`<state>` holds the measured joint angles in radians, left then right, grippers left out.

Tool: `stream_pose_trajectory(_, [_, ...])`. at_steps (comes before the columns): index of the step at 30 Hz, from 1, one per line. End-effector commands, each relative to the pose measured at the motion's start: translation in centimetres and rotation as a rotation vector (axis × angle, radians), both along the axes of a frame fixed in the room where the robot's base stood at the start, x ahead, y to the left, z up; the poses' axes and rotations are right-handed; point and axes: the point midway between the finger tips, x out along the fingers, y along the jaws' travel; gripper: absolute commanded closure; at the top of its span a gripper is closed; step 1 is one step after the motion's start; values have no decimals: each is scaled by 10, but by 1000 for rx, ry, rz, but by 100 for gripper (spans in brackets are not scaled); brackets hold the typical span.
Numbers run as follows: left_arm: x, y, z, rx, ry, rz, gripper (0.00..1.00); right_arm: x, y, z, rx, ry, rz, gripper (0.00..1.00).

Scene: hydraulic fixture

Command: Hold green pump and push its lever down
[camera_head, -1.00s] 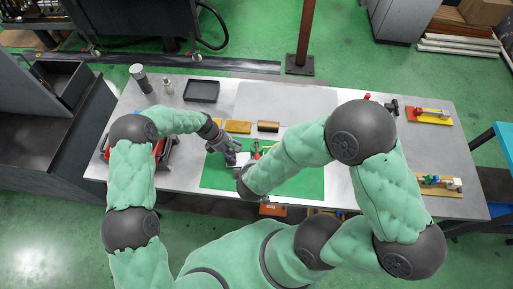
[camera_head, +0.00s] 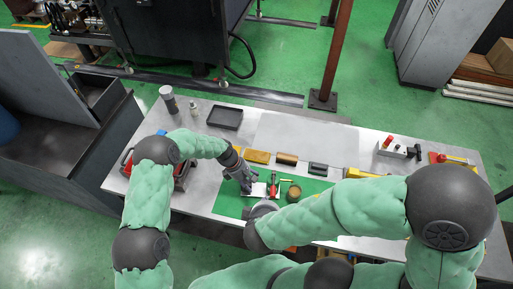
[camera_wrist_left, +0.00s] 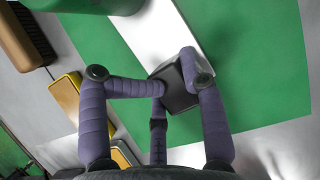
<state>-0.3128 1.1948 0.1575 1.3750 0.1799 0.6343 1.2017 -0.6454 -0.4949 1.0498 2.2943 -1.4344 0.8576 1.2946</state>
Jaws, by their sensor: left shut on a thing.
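The pump's white base (camera_head: 258,189) lies on the green mat (camera_head: 228,203), with a red upright part (camera_head: 273,190) near its right end in the head view. The left wrist view shows the white base plate (camera_wrist_left: 170,30) with a dark block (camera_wrist_left: 177,92) at its near end. My left gripper (camera_head: 246,185) is shut on this dark block; its purple fingers (camera_wrist_left: 172,72) close around it from both sides. A green rounded part (camera_wrist_left: 85,4) shows at the top edge of that view. My right arm reaches in from the right; its gripper's fingers are hidden, so their state is unclear.
A yellow block (camera_head: 258,156), a brown block (camera_head: 287,159) and a dark green block (camera_head: 318,169) line the mat's far side. A black tray (camera_head: 225,117) stands behind. A white box (camera_head: 393,147) is at the right. The table's middle back is clear.

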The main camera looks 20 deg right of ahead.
Motion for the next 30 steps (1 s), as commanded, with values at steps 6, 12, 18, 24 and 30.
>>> stream_pose_trajectory(6, [-4, 1, -4, 3, 9, -1, 100, 0, 0, 0, 0, 0, 0, 70])
stream_pose_trajectory(12, [-4, 1, -4, 4, 10, -2, 54, 0, 0, -1, -1, 0, 1, 70])
stream_pose_trajectory(18, [-3, 1, -2, 2, 6, -1, 20, 0, 0, -1, -1, 0, 1, 70])
stream_pose_trajectory(24, [-2, 0, -1, 1, 4, -1, 20, 0, 0, 0, -1, 0, 1, 70])
stream_pose_trajectory(30, [2, 3, 7, 0, 0, 1, 20, 0, 0, 0, -1, 0, 1, 70])
